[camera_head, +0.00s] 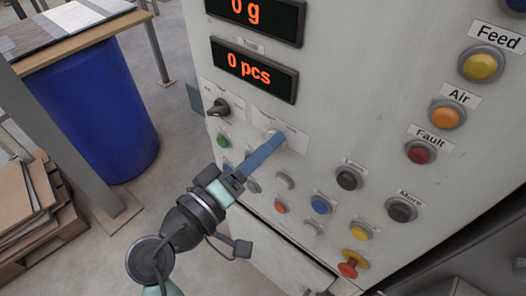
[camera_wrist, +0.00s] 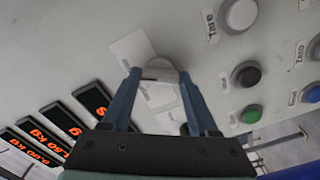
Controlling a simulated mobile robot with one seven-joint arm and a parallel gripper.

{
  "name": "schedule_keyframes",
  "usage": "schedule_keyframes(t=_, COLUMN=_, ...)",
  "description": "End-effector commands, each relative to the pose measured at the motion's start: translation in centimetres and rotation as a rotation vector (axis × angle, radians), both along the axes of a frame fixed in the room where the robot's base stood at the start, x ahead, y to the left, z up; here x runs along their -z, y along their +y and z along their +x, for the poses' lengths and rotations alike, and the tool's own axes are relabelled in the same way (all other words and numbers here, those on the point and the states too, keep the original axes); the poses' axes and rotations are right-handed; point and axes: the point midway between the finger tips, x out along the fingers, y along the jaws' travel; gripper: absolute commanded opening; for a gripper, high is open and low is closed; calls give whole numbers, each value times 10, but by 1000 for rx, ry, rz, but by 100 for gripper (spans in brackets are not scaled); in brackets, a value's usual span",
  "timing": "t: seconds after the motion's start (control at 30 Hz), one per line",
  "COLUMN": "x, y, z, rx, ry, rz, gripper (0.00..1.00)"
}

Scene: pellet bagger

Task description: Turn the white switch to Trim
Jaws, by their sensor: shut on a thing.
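The white switch (camera_head: 270,134) is on the grey control panel, on a pale label plate (camera_head: 293,138) below the displays. In the wrist view the white switch (camera_wrist: 159,70) sits between the tips of my two blue fingers, its label plate (camera_wrist: 133,47) partly behind it. My gripper (camera_head: 275,143) reaches up to the panel from below and is shut on the white switch; the gripper also shows in the wrist view (camera_wrist: 159,76). The fingers hide part of the switch and plate. The label words are too small to read, so I cannot tell which position it points to.
A black selector knob (camera_head: 218,107) is left of the white switch. Several coloured buttons, such as a blue one (camera_head: 321,204) and a red emergency knob (camera_head: 350,267), lie below and right. A blue barrel (camera_head: 105,115) stands left of the panel, with open floor between.

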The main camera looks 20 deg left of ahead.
Motion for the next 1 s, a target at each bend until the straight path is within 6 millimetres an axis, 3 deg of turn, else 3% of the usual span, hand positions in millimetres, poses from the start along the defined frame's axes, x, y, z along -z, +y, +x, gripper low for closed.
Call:
schedule_keyframes(t=0.33, x=0, y=0, z=0, rx=0, ry=-1, rz=7, gripper=4)
schedule_keyframes(t=0.37, x=0, y=0, z=0, rx=0, ry=-1, rz=7, gripper=62)
schedule_keyframes(t=0.53, x=0, y=0, z=0, rx=0, ry=0, rz=6, gripper=90)
schedule_keyframes(t=0.83, x=0, y=1, z=-1, rx=-1, ry=-1, rz=4, gripper=90)
schedule_keyframes(t=1.0, x=2, y=8, z=-18, rx=-4, ry=1, rz=5, gripper=90)
